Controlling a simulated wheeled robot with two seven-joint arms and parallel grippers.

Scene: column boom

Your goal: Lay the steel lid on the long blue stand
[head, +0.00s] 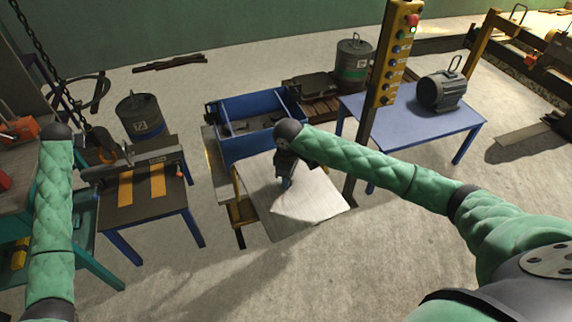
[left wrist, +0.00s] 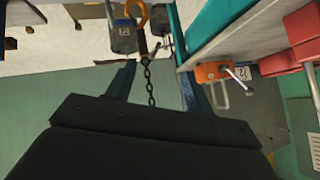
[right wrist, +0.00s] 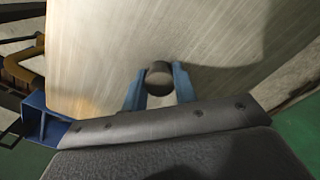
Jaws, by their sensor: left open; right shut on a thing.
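The steel lid (head: 318,197) is a flat, pale square plate in the middle of the head view. My right gripper (head: 287,183) is shut on its dark knob, which shows between the blue fingers in the right wrist view (right wrist: 159,76). The lid hides what is under it; I cannot tell whether it touches anything. My left gripper (left wrist: 153,80) is open and empty in the left wrist view.
A blue open bin (head: 228,148) stands right behind the lid. A yellow control post (head: 392,60) and a blue table (head: 380,118) with a motor (head: 440,92) are at the right. A chain with a hook (head: 103,142) hangs near the left stand. Floor in front is clear.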

